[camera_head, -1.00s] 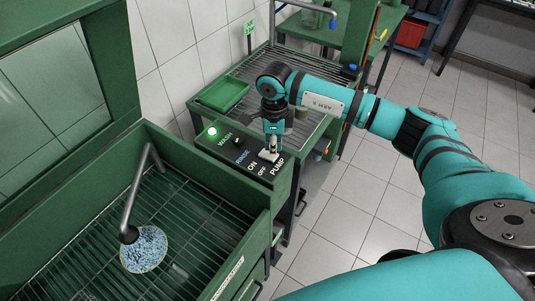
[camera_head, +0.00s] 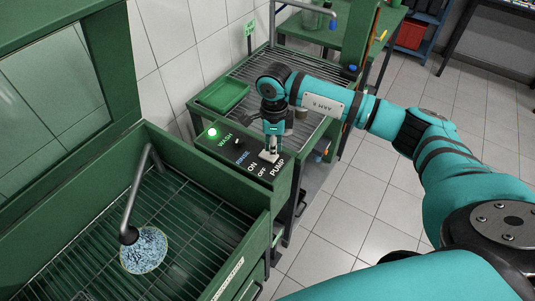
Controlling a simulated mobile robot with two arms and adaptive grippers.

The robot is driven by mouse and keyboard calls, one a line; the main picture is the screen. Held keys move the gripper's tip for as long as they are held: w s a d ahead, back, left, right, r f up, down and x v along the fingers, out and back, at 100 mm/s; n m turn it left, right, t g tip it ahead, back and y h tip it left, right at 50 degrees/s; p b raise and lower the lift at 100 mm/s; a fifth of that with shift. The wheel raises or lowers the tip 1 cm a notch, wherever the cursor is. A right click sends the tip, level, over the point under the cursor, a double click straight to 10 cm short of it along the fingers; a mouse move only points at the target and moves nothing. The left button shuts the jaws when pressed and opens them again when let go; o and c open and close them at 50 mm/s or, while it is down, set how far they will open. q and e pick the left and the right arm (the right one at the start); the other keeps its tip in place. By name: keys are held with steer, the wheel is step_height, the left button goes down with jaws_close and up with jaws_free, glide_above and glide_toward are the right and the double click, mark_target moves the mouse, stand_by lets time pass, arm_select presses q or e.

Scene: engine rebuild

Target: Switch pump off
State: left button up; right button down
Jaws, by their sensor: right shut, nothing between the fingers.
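The pump panel (camera_head: 238,158) is a dark box on the right rim of the green wash basin. Its labels read WASH, RINSE, ON, OFF and PUMP. A green light (camera_head: 212,132) glows beside WASH, and a small knob (camera_head: 238,141) sits near RINSE. My right gripper (camera_head: 271,155) points down, shut, at the ON/OFF/PUMP end of the panel. The pump switch is hidden or too small to make out by the fingertips, so I cannot tell its position or whether they touch it. My left gripper is not in view.
The green wash basin (camera_head: 232,233) has a grate, a bent spout (camera_head: 139,195) and a bluish, foamy round patch under it (camera_head: 145,250). A green tray (camera_head: 222,95) lies on the rack behind the panel. A red bin (camera_head: 410,34) stands farther back. The tiled floor at right is clear.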

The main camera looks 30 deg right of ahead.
mark_target(273, 157)
steer(key=shift+f+b, duration=1.2)
steer(key=shift+f, duration=0.15)
stand_by(0.6)
steer(key=shift+r, duration=0.15)
steer(key=shift+r+p, duration=0.55)
steer(key=shift+r, duration=0.05)
steer(key=shift+r+p, duration=1.35)
steer(key=shift+r, duration=1.45)
